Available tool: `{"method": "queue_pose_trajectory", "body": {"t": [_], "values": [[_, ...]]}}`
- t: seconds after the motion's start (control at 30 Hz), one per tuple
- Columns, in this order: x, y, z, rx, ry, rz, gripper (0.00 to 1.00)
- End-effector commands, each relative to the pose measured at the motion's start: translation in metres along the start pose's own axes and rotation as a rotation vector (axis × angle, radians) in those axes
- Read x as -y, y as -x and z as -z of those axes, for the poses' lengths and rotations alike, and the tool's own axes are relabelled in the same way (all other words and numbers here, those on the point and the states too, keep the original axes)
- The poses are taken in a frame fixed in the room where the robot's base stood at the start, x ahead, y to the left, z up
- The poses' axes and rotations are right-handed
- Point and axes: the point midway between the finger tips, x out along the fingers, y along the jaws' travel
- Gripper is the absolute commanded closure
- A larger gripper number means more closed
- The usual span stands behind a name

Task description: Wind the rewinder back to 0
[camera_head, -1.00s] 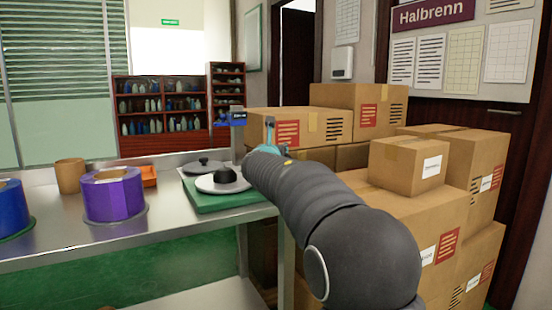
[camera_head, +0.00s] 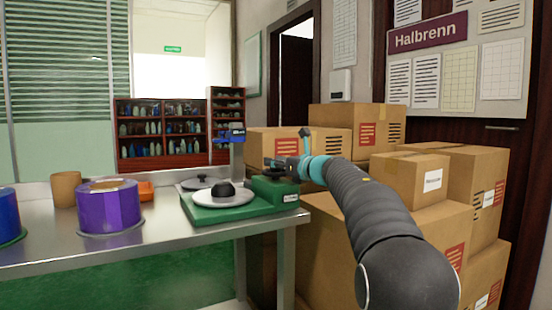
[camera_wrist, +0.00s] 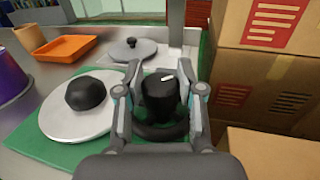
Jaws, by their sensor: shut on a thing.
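The green device (camera_head: 232,215) stands at the right end of the steel bench, with a raised green box (camera_head: 278,193) at its right. A white disc with a black hub (camera_head: 222,192) lies on its base; the disc also shows at left in the wrist view (camera_wrist: 55,120). My gripper (camera_head: 284,168) is over the green box. In the wrist view its fingers (camera_wrist: 160,92) are shut on a black knob (camera_wrist: 159,106), one on each side. A short white mark on the knob's top points to the upper right. No scale or 0 is readable.
A grey disc with a dark hub (camera_wrist: 133,50) lies behind the device. An orange tray (camera_wrist: 64,48), a purple roll (camera_head: 109,208) and a brown cup (camera_head: 66,188) stand left. Stacked cartons (camera_head: 420,178) crowd the right side. A blue device on a post (camera_head: 230,134) rises behind.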

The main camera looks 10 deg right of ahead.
Motion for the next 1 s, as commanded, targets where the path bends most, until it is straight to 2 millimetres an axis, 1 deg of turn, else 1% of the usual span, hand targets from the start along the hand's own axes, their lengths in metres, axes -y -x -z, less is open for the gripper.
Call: {"method": "queue_pose_trajectory", "body": {"t": [0.07, 0.3, 0.5, 0.8, 1.0], "values": [[0.0039, -0.0002, -0.0044, -0.001, -0.001, -0.070, 0.97], [0.0038, -0.0012, -0.0065, -0.001, -0.002, -0.300, 0.97], [0.0035, -0.0015, -0.0060, -0.001, -0.001, -0.457, 0.97], [0.0030, -0.0024, -0.0044, 0.002, -0.002, -0.612, 0.97], [0.0036, -0.0034, -0.0039, 0.008, 0.000, -0.683, 0.97]]}}
